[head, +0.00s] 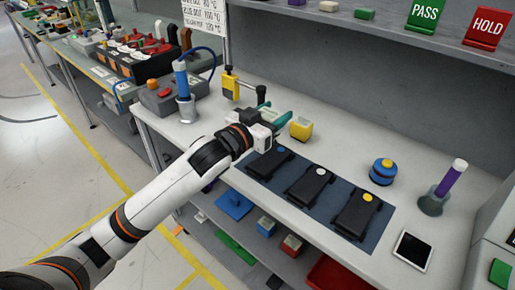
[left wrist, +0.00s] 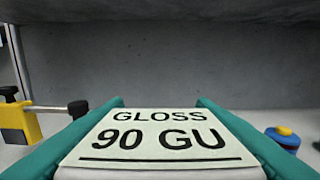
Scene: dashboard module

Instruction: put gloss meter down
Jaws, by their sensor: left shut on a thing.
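The gloss meter (left wrist: 160,150) fills the lower middle of the left wrist view, its pale face reading "GLOSS 90 GU". My left gripper (head: 273,113) is shut on it, with a teal finger along each side. In the head view the gripper reaches over the back part of the bench, and the meter is mostly hidden by the wrist and fingers. I cannot tell whether the meter touches the bench. My right gripper is not in view.
A yellow block (head: 301,129) stands close right of the gripper. A yellow-and-black stand (head: 231,84) is behind left. Three black modules lie on a dark blue mat (head: 292,208) in front. A blue round object (head: 383,172) and a purple-handled tool (head: 452,180) stand right.

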